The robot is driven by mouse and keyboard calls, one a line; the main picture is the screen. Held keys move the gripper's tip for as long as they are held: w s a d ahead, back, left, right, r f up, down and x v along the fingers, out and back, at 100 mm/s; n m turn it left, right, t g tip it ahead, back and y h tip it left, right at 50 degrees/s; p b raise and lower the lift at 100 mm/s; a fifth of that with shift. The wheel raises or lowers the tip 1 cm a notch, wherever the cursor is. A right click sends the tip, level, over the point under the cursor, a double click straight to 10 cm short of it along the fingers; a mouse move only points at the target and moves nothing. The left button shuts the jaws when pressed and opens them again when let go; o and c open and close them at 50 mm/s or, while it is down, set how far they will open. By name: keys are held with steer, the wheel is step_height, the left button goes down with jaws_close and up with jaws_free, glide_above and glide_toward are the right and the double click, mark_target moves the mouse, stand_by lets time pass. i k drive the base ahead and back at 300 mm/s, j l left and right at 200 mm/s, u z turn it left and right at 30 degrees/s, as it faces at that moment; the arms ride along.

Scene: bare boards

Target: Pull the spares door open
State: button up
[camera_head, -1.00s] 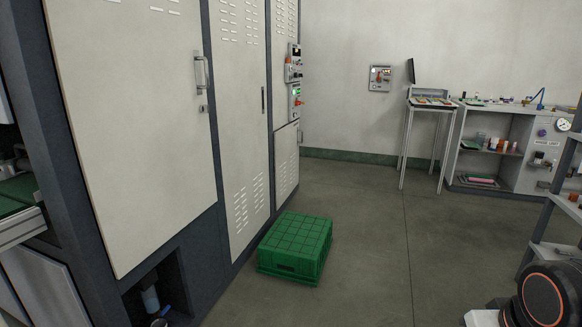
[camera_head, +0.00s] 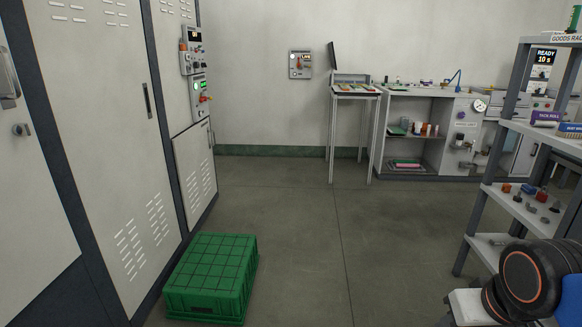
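No label reading spares is legible, so I cannot tell which door is the spares door. A tall pale door (camera_head: 100,125) with a dark slim handle (camera_head: 147,101) stands in the cabinet row at left, and looks shut. Beyond it a smaller louvred door (camera_head: 195,172) sits low under the control boxes, also shut, with a small handle (camera_head: 211,139) at its right edge. A nearer pale door (camera_head: 25,190) at the left edge has a bar handle (camera_head: 8,72) and a lock. My gripper is out of view; only part of my arm shows at lower right.
A green crate (camera_head: 212,272) stands on the floor before the cabinets. A goods rack (camera_head: 481,205) stands at right. A tall stand (camera_head: 352,95) and a workbench (camera_head: 408,178) are at the back wall. The floor between is clear.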

mark_target(193, 151)
steer(key=i+z, duration=0.1)
steer(key=i, duration=1.6)
steer(key=i+u, duration=0.15)
steer(key=i, duration=0.25)
steer(key=i+l+u, duration=0.15)
steer(key=i, duration=0.3)
steer(key=i+l+u, duration=0.2)
steer(key=i, duration=0.2)
steer(key=i+l+u, duration=0.15)
steer(key=i, duration=0.25)
steer(key=i+l+u, duration=0.7)
steer(key=i+l, duration=0.1)
steer(key=i, duration=0.05)
